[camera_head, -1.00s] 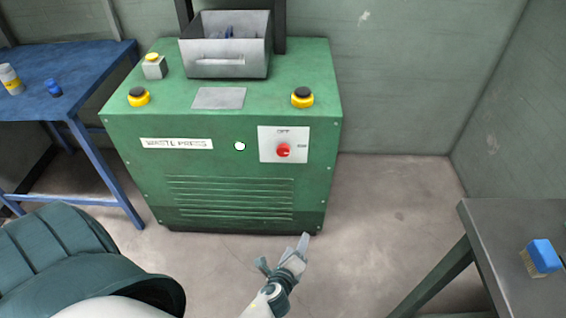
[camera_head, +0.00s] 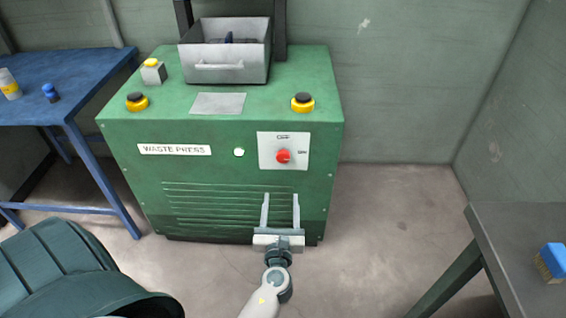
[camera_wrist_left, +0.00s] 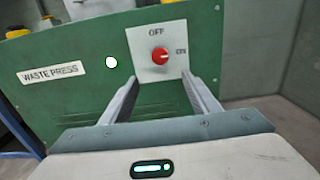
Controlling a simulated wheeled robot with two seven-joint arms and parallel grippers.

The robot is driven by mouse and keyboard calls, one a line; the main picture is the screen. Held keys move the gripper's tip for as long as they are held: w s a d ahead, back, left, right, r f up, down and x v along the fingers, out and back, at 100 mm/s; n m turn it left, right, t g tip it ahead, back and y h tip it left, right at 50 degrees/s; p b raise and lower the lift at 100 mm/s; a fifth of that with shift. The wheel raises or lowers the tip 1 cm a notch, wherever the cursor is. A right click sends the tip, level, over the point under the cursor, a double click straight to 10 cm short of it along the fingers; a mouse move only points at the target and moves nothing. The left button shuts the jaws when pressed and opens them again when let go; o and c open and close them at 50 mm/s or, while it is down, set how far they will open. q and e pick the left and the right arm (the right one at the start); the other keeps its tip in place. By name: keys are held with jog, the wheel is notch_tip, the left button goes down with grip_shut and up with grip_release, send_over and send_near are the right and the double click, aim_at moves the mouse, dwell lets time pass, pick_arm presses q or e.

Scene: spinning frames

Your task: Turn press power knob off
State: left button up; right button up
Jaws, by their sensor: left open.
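The green waste press (camera_head: 215,185) stands ahead of me with a "WASTE PRESS" label on its front. The red power knob (camera_head: 283,156) sits on a white plate (camera_head: 268,141) at the front's upper right. The plate reads "OFF" above the knob and what looks like "ON" at its right. In the left wrist view the knob (camera_wrist_left: 160,55) shows beyond the fingers, its pale mark towards the right. My left gripper (camera_head: 280,198) is open and empty, below the knob in the head view and apart from it. My right gripper is not in view.
A white round light (camera_head: 239,152) is left of the plate. A metal bin (camera_head: 226,72) and yellow-based buttons (camera_head: 302,103) are on top of the press. A blue table (camera_head: 70,75) stands left, a grey table (camera_head: 520,230) with a brush (camera_head: 551,262) right.

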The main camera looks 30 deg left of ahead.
pick_arm(q)
send_near(283, 160)
jog(key=x, duration=0.7)
jog(key=shift+w+a, duration=0.15)
jog(key=shift+w, duration=0.1)
jog(key=shift+w+a, duration=0.25)
jog(key=shift+w, duration=0.2)
jog(key=shift+w+a, duration=0.1)
jog(key=c, duration=1.1)
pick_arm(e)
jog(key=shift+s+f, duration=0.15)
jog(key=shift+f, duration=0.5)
